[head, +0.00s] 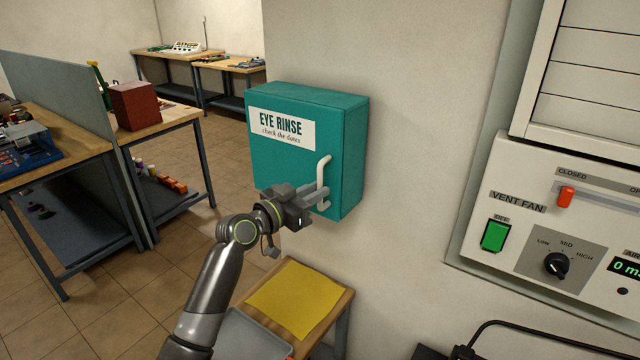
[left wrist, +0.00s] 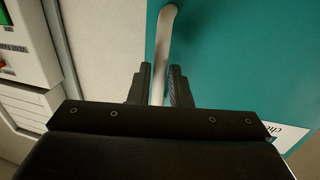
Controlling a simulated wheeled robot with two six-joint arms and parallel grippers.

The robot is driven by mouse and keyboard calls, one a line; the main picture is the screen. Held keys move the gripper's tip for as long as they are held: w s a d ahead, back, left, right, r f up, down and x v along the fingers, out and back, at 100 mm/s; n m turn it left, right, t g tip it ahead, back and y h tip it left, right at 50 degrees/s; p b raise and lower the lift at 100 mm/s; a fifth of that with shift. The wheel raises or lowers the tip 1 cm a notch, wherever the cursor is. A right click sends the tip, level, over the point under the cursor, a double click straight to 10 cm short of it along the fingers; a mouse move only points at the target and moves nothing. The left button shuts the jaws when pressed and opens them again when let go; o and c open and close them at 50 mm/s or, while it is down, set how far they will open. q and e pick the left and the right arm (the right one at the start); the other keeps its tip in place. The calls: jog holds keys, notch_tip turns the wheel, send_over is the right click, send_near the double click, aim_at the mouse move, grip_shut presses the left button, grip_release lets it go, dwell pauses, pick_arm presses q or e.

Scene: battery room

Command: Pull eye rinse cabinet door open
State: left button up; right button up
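The teal eye rinse cabinet (head: 285,165) hangs on the wall in the middle of the head view. Its front door shows no gap and looks closed. A pale vertical bar handle (head: 324,170) is on the right side of the door. My left gripper (head: 322,197) is at the lower part of the handle. In the left wrist view, its two dark fingers (left wrist: 159,88) stand close on either side of the handle (left wrist: 165,35) and look shut on it; exact contact is hard to see. My right gripper is not in view.
Below the cabinet, a small wooden table (head: 343,306) holds a yellow cloth (head: 300,299) and a grey tray (head: 248,338). A vent fan panel (head: 515,222) is on the wall at right. Workbenches stand at left and behind. The floor left of the cabinet is clear.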

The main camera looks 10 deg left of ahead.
pick_arm(q)
jog(key=shift+x, duration=0.95)
jog(key=shift+c, duration=0.5)
grip_shut()
